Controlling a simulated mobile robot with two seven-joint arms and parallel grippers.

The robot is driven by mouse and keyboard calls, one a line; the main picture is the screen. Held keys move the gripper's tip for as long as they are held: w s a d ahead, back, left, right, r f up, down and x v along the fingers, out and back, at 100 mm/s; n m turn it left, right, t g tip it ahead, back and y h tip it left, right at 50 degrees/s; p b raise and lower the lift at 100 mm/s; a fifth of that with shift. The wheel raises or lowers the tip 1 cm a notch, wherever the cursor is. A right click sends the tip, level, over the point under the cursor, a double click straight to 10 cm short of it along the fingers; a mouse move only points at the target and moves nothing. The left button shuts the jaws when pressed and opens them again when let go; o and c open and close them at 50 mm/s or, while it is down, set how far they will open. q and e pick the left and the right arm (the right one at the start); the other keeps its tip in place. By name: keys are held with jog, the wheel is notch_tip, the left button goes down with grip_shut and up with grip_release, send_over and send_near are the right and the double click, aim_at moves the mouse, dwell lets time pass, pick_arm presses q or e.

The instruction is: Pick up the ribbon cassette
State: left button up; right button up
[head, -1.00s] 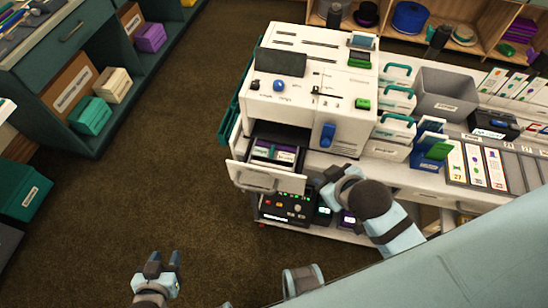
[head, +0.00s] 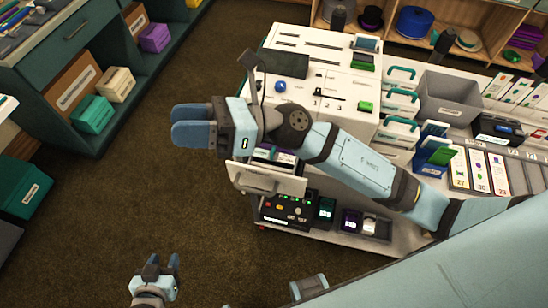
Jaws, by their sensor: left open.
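A purple-and-pale cassette, which may be the ribbon cassette (head: 284,157), shows in part in the open drawer (head: 268,181) of the white machine. My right gripper (head: 174,122) is left of the machine, above the floor and nearer the camera. Its blue fingers overlap in this view, so its opening is unclear, and nothing shows in it. My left gripper (head: 163,266) is open and empty at the bottom, over the carpet, well apart from the drawer.
Small dark units (head: 350,221) and a black control box (head: 288,211) stand on the shelf below the drawer. A grey bin (head: 450,96) and card racks stand right of the white machine (head: 325,85). The brown carpet (head: 110,210) at left is clear.

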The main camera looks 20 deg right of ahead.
notch_tip(320, 180, down, 4)
jog(key=s+a+n+g+h, duration=0.2)
jog(key=n+g+h, duration=0.2)
jog(key=n, duration=0.3)
jog(key=n+t+h+p, duration=0.1)
jog(key=n+t+h, duration=0.2)
jog(key=n+h, duration=1.05)
send_over(271, 154)
notch_tip(271, 154, down, 19)
jog(key=m+h, duration=0.4)
jog(key=shift+h, duration=0.25)
jog(key=shift+w+f, duration=0.1)
jog(key=shift+f, duration=0.5)
jog(key=f, duration=0.1)
jog(key=f+p, duration=0.1)
jog(key=f, duration=0.2)
jog(key=shift+w+d+p, duration=0.2)
jog(key=shift+d+p, duration=0.1)
jog(key=shift+d, duration=0.05)
jog(key=shift+w+f, duration=0.1)
jog(key=shift+f, duration=0.45)
